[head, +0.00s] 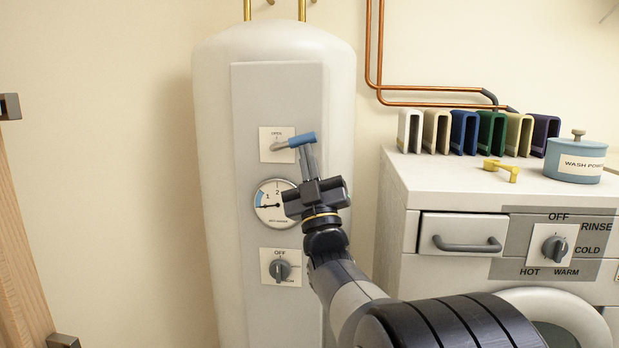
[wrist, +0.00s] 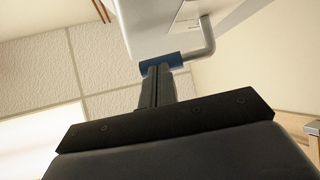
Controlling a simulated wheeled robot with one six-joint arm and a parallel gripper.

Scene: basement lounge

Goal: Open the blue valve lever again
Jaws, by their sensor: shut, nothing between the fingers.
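The blue valve lever (head: 302,138) is on a small cream plate (head: 268,154) on the front panel of the white tank. Its grey stem runs from the pivot to the right, and the blue sleeve lies nearly level, tilted slightly up. The word OPEN is printed at the plate's top, above the pivot. My gripper (head: 307,149) is shut and empty, with its fingertips at or just under the blue sleeve. In the wrist view the fingertips (wrist: 160,70) overlap the blue sleeve (wrist: 177,58); I cannot tell whether they touch it.
A round gauge (head: 270,204) is below the lever, partly behind my gripper. A dial with OFF (head: 280,270) is lower down. To the right stands a white washer (head: 400,185) with a blue pot (head: 575,160), a yellow piece (head: 501,170) and several coloured holders on top.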

